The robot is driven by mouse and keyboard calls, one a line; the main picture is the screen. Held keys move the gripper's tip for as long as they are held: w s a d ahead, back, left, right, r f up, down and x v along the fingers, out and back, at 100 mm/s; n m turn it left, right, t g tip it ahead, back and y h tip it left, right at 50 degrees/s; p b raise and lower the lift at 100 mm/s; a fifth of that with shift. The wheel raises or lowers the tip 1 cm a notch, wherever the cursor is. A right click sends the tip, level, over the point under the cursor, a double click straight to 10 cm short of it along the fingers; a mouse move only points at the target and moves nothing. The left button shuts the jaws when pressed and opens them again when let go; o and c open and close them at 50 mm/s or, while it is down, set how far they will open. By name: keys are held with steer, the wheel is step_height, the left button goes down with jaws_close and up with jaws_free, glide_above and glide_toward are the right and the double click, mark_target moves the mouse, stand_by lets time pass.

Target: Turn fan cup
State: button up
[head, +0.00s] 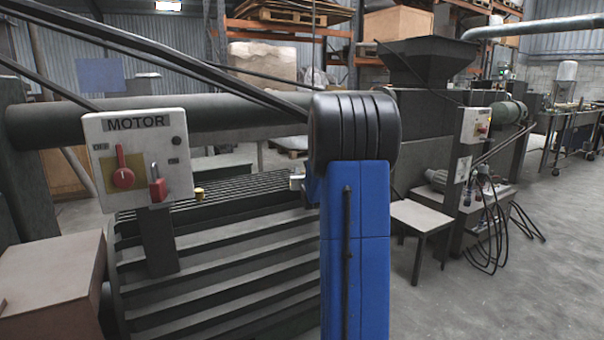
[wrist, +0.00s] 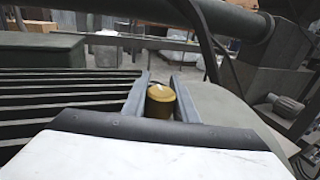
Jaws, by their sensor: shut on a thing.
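A brass-yellow grease cup (wrist: 161,100) stands between the two grey fingers of my gripper (wrist: 160,98) in the wrist view. The fingers are closed on its sides. Its round top is visible, and its lower part is hidden. No label shows which cup is the fan cup.
A white MOTOR switch box (head: 138,158) with a red knob and red padlock stands in front of the motor at left. A thick dark pipe (head: 215,115) runs behind and above it. A small table (head: 421,215) and a hopper machine (head: 428,60) stand to the right.

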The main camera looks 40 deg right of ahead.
stand_by(0.3)
steer(key=o, duration=1)
steer(key=shift+o, duration=0.2)
steer(key=v, duration=1.7)
steer(key=shift+s+a, duration=0.1)
steer(key=shift+a, duration=0.05)
